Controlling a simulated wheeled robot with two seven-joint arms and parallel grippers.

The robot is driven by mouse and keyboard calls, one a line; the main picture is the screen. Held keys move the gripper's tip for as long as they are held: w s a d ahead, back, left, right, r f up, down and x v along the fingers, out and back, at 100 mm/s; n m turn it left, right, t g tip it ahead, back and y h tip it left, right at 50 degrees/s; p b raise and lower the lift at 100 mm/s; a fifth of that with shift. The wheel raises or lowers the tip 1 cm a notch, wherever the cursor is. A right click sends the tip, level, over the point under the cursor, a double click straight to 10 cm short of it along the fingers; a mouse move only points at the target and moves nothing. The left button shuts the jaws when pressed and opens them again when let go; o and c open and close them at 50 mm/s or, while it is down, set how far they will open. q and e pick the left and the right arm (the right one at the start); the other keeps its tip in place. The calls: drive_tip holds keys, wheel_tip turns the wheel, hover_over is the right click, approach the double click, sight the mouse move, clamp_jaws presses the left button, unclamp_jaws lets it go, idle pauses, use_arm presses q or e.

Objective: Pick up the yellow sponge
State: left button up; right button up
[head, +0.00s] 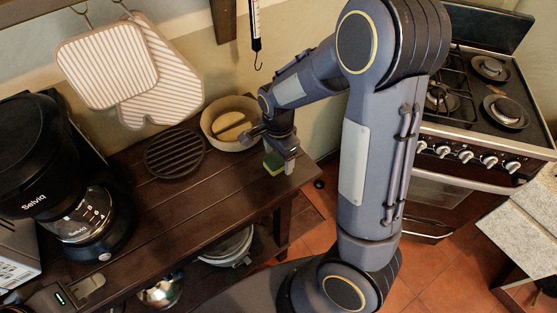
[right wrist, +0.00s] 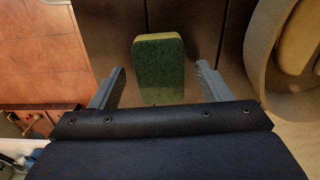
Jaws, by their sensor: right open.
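The sponge (head: 271,163) is near the right end of the dark wooden shelf, partly hidden by my right gripper (head: 281,162). In the right wrist view the sponge (right wrist: 158,72) shows a green scouring face and a thin yellow edge at its far end. My right gripper (right wrist: 160,68) is open, with one finger on each side of the sponge and a visible gap to both. My left gripper (head: 88,290) is low at the left of the head view, over the shelf's front edge; its jaw opening is unclear.
A round beige bowl (head: 211,123) with something tan in it stands close to the sponge. A dark round trivet (head: 174,153) lies left of it. A coffee maker (head: 45,160) stands at left, and oven mitts (head: 165,85) hang above. A stove (head: 480,110) is at right.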

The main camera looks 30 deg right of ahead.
sight(278, 158)
drive_tip(key=c, duration=1.1)
drive_tip(key=shift+o, duration=0.2)
drive_tip(key=shift+r, duration=0.15)
drive_tip(key=shift+r, duration=0.2)
wheel_tip(278, 158, up, 3)
drive_tip(key=shift+w+f, duration=0.1)
drive_tip(key=shift+f, duration=0.05)
drive_tip(key=s+d+r, duration=0.2)
drive_tip(key=s+r, duration=0.1)
drive_tip(key=s+d+r, duration=0.3)
drive_tip(key=s, duration=0.1)
drive_tip(key=s+d+r, duration=0.3)
drive_tip(key=s, duration=0.1)
drive_tip(key=shift+s+d+r, duration=0.2)
drive_tip(key=shift+s+r, duration=0.05)
drive_tip(key=shift+r, duration=0.05)
